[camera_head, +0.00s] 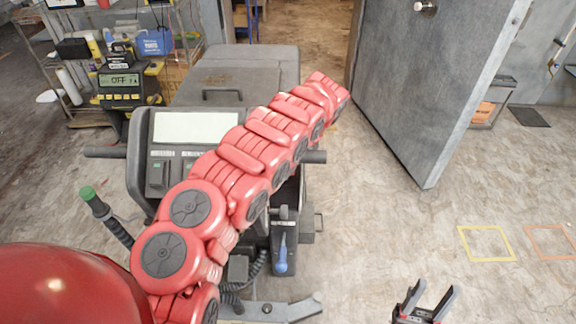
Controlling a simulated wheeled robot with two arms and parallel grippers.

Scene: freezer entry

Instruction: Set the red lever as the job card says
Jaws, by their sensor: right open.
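I cannot make out a red lever. A dark console (145,185) stands at the centre left, with a blank pale panel (195,127) on its top. A lever with a green grip (88,194) leans out at its left. A blue-handled lever (281,258) points down at its lower front. Large red jointed links cross in front of the console and hide much of it. I see no readable job card. My right gripper (431,291) is open and empty at the bottom edge, right of the console and apart from it. My left gripper is not in view.
A heavy grey door (435,85) stands open at the upper right. Yellow (487,244) and orange (553,241) squares mark the floor at the right. A shelf at the upper left holds a device reading OFF (125,80). The floor between console and squares is clear.

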